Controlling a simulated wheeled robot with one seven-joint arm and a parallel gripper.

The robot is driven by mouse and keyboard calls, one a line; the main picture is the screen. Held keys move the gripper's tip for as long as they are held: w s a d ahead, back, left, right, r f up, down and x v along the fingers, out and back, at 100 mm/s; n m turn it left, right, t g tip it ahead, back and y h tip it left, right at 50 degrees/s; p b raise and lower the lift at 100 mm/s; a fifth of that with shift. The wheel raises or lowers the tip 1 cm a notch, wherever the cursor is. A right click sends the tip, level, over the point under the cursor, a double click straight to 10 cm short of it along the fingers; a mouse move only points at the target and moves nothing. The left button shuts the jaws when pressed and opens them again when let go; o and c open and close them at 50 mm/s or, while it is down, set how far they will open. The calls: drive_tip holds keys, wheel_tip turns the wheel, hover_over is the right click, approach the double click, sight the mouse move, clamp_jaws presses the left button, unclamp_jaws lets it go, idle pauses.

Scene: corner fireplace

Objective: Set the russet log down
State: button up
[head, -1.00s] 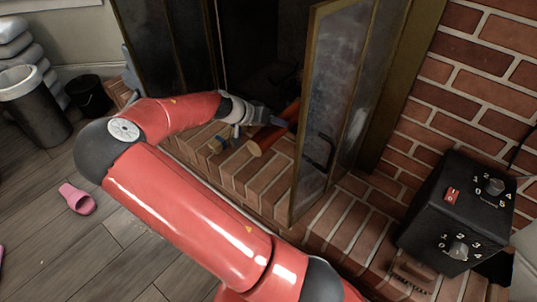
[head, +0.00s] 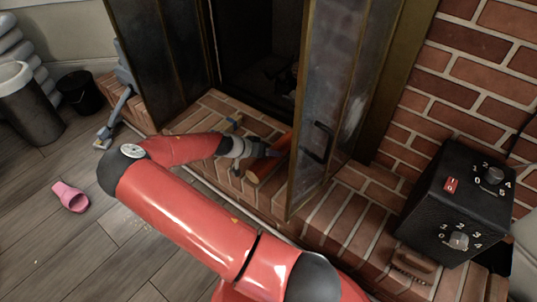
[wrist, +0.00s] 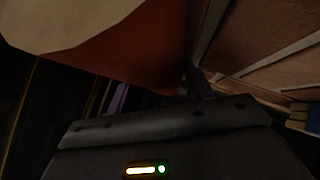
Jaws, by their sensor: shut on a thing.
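The russet log (head: 255,175) is at the brick hearth, in front of the fireplace opening and just left of the open glass door. My gripper (head: 272,153) is shut on it and covers its middle in the head view. The log lies low over the hearth bricks (head: 208,113); I cannot tell whether it touches them. In the wrist view the log (wrist: 135,58) fills the upper left, with its pale cut end at the corner. Brick shows close beside it on the right. The fingertips are dark and partly hidden behind the log.
The open glass door (head: 325,110) stands close to the log's right. A black control box (head: 462,208) is at the right, a pink slipper (head: 70,197) on the floor at the left.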

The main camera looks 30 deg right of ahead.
drive_tip(key=shift+f, duration=0.25)
drive_tip(key=o, duration=1.3)
